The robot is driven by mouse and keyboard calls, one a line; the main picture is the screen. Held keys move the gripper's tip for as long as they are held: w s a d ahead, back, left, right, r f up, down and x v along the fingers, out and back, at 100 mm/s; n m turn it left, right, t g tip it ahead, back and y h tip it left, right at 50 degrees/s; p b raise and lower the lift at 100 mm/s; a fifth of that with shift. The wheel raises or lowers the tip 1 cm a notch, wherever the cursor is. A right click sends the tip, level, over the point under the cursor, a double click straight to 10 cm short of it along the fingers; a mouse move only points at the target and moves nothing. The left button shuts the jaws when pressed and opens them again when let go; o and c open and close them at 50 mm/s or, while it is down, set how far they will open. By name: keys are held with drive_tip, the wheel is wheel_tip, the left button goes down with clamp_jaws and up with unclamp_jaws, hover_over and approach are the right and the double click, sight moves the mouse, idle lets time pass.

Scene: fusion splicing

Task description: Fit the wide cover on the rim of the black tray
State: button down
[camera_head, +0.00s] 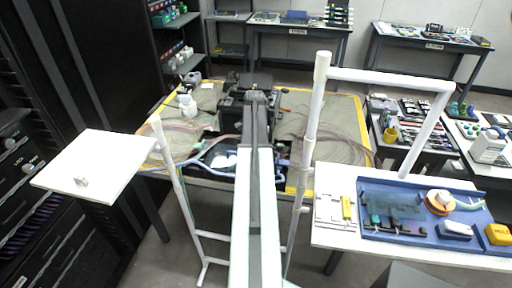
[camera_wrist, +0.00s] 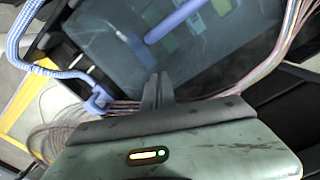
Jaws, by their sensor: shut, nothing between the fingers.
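My gripper (camera_wrist: 158,88) is shut and empty in the wrist view, its fingertips over the near edge of a smooth blue-grey panel. This panel (camera_wrist: 115,50) looks glossy or see-through and may be the wide cover, but I cannot tell for sure. A black rim, likely the black tray (camera_wrist: 45,42), shows beside it. In the head view the black tray (camera_head: 207,160) is on the yellow-edged bench, partly behind my arm. Whether the panel sits on the rim or only near it, I cannot tell. My gripper is hidden in the head view.
A blue cable (camera_wrist: 50,72) and thin coloured fibres (camera_wrist: 290,35) run close to my fingers. A white side table (camera_head: 110,160) stands left, holding a small pale piece. A blue work tray (camera_head: 375,237) lies on the right white table. White pipe frames (camera_head: 310,120) stand around my arm.

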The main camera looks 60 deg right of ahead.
drive_tip(key=shift+w+a, duration=0.15)
drive_tip(key=shift+a, duration=0.55)
drive_tip(key=shift+w+a, duration=0.15)
drive_tip(key=shift+a, duration=0.5)
drive_tip(key=shift+w+a, duration=0.1)
drive_tip(key=shift+a, duration=0.95)
wheel_tip(320, 180, up, 8)
drive_tip(key=p, duration=0.8)
drive_tip(key=shift+d, duration=0.2)
drive_tip(key=shift+f, duration=0.1)
